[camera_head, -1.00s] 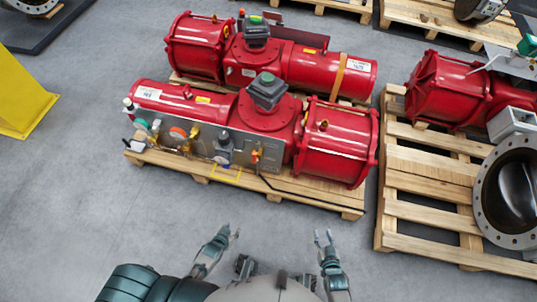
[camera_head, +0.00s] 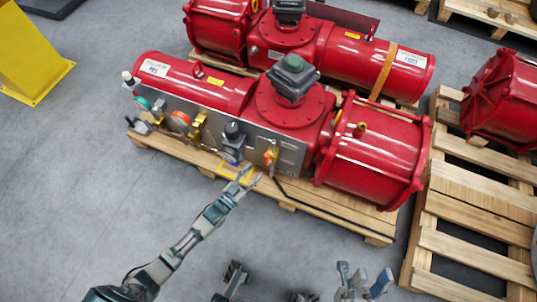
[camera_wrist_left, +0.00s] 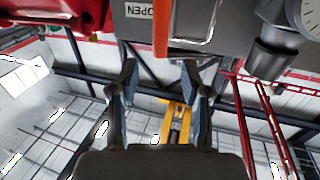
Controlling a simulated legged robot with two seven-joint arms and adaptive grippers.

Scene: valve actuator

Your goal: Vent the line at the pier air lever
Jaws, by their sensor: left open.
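The air lever shows in the head view as a small orange and yellow handle (camera_head: 269,157) at the right end of the grey panel on the red actuator (camera_head: 262,112). In the left wrist view its orange handle (camera_wrist_left: 161,28) hangs at the top, beside an "OPEN" label. My left gripper (camera_head: 249,179) is open just below and in front of the panel's right end. In the left wrist view its two fingers (camera_wrist_left: 160,72) stand apart, with the handle's lower end between or just beyond their tips; contact cannot be told. My right gripper (camera_head: 365,278) appears open and empty at the bottom.
A dark regulator (camera_head: 233,140) sits left of the lever on the panel; a gauge (camera_wrist_left: 297,16) shows right in the left wrist view. The wooden pallet (camera_head: 340,222) juts out below. A second pallet (camera_head: 470,215) stands at the right.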

